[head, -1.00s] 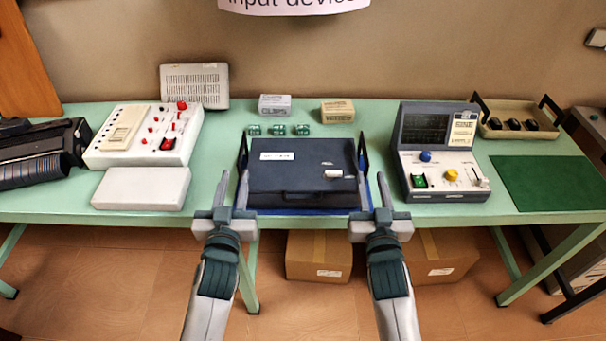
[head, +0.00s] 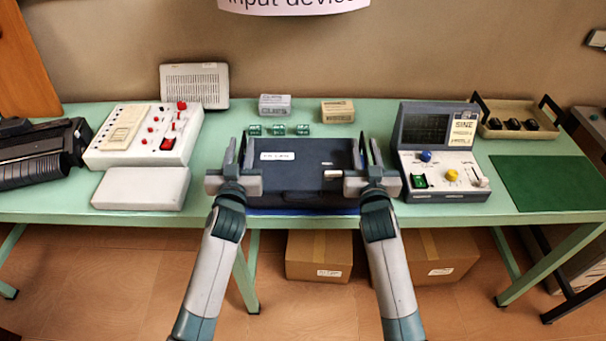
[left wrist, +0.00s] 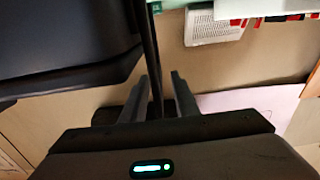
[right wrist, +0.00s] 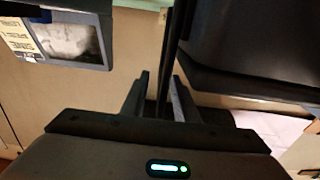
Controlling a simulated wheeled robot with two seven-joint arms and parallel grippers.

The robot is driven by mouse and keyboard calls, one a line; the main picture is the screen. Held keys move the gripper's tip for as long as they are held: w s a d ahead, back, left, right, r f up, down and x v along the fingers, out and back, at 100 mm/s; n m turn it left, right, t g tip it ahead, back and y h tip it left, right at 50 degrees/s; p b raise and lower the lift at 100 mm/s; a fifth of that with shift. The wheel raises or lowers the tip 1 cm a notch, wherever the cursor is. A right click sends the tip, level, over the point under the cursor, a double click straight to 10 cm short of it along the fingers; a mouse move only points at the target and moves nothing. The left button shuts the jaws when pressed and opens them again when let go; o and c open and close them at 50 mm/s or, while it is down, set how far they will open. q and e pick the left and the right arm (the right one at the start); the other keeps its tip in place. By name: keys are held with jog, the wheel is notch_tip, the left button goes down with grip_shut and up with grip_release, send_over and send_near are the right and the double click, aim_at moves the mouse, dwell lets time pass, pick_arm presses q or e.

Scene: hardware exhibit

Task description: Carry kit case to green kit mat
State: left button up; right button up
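The kit case (head: 300,180), dark blue with a white label, lies flat at the table's front middle on a blue mat (head: 290,212). An upright handle stands at each side. The green kit mat (head: 550,184) lies bare at the table's right end. My left gripper (head: 236,160) is at the case's left side. In the left wrist view its open fingers (left wrist: 163,92) stand either side of the thin handle. My right gripper (head: 369,158) is at the right side. In the right wrist view its open fingers (right wrist: 160,95) straddle the other handle.
A grey console with a screen (head: 442,165) stands between case and green mat. A tray (head: 517,130) of dark items sits behind the mat. A white panel (head: 142,188) and control box (head: 145,135) are left. Small boxes (head: 338,111) and green blocks (head: 279,130) are behind the case.

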pick_arm(q)
grip_shut()
pick_arm(e)
grip_shut()
dwell(1.1)
pick_arm(q)
jog(key=shift+r, duration=0.2)
pick_arm(e)
jog(key=shift+r, duration=0.15)
